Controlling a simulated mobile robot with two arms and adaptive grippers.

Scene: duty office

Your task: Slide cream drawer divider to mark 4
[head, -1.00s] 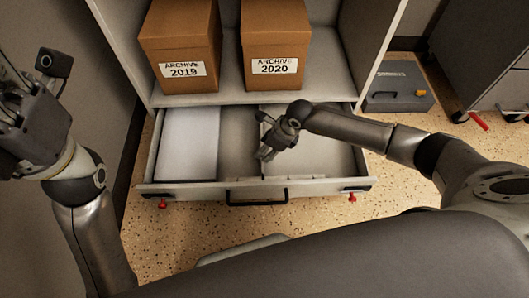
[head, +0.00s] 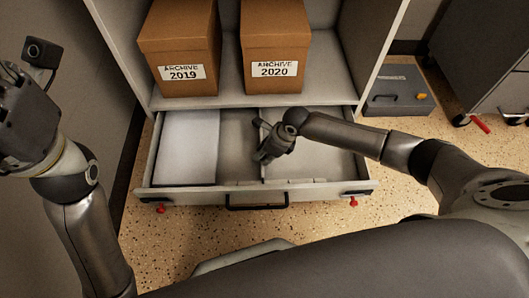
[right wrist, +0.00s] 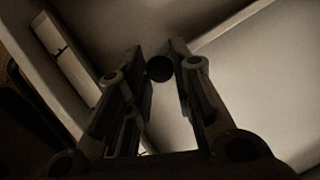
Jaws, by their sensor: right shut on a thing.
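The cream divider (head: 262,173) stands in the open drawer (head: 335,187), running front to back near the middle. It also shows as a pale strip in the right wrist view (right wrist: 232,25). My right gripper (head: 262,158) reaches down into the drawer at the divider and hides much of it. In the right wrist view its two fingers (right wrist: 160,75) stand on either side of a dark round knob (right wrist: 159,68), shut on the divider there. My left gripper (head: 18,105) is raised at the left edge, away from the drawer and partly cut off. I cannot read mark 4.
A white stack (head: 188,145) fills the drawer's left part. The right compartment (head: 315,155) looks empty. Brown archive boxes (head: 178,45) (head: 275,45) stand on the shelf above. A grey case (head: 397,98) lies on the floor at right.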

